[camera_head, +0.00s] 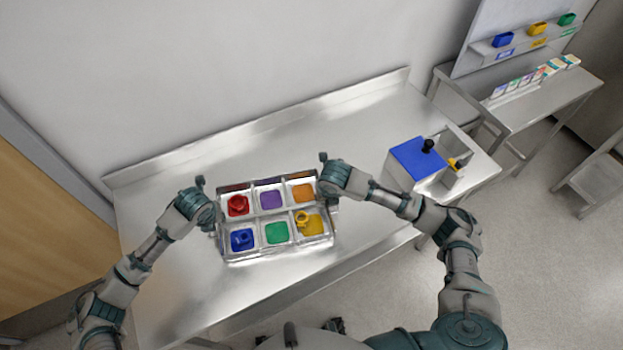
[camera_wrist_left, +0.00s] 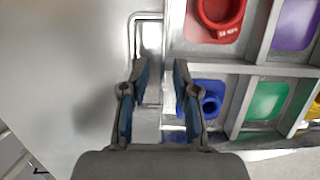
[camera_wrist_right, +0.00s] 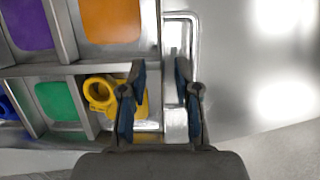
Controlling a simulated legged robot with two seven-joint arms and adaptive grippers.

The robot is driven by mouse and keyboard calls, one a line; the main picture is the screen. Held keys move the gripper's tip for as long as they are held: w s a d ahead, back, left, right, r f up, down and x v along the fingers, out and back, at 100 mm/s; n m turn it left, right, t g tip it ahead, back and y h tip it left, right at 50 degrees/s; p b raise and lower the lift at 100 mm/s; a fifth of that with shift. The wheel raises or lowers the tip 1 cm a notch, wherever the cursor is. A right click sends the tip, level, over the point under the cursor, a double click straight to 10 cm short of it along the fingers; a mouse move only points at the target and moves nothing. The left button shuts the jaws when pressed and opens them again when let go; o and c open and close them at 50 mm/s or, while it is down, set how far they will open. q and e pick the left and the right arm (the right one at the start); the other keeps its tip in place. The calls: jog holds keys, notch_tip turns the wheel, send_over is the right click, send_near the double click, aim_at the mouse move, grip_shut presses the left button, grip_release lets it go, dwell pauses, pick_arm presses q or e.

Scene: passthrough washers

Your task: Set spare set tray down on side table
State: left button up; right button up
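The spare set tray (camera_head: 255,217) is a metal tray with two rows of coloured compartments. It appears to rest on the large steel table (camera_head: 185,265). A red washer-like part (camera_head: 238,204), a blue one (camera_head: 242,238) and a yellow one (camera_head: 302,222) sit in the compartments of their own colours. The purple, orange and green compartments look empty. My left gripper (camera_wrist_left: 160,66) is open over the tray's left wire handle (camera_wrist_left: 134,30). My right gripper (camera_wrist_right: 160,67) is open over the right wire handle (camera_wrist_right: 194,25). Neither gripper is visibly closed on its handle.
A blue-topped box (camera_head: 417,160) stands at the table's right end, beside a small holder with a yellow item (camera_head: 455,163). Another steel table (camera_head: 535,105) at the back right carries several small boxes, under a shelf (camera_head: 530,38) with coloured bins. The big table's left part is clear.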

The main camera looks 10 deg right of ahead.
pick_arm(q)
jog(key=shift+a, duration=0.3)
pick_arm(e)
jog(key=shift+a, duration=0.25)
pick_arm(q)
jog(key=shift+r, duration=0.35)
pick_arm(e)
jog(key=shift+d+f, duration=0.1)
jog(key=shift+d, duration=0.3)
jog(key=shift+a, duration=0.15)
pick_arm(q)
jog(key=v, duration=1.1)
pick_arm(e)
jog(key=v, duration=1.2)
pick_arm(q)
jog(key=shift+s+d, duration=0.1)
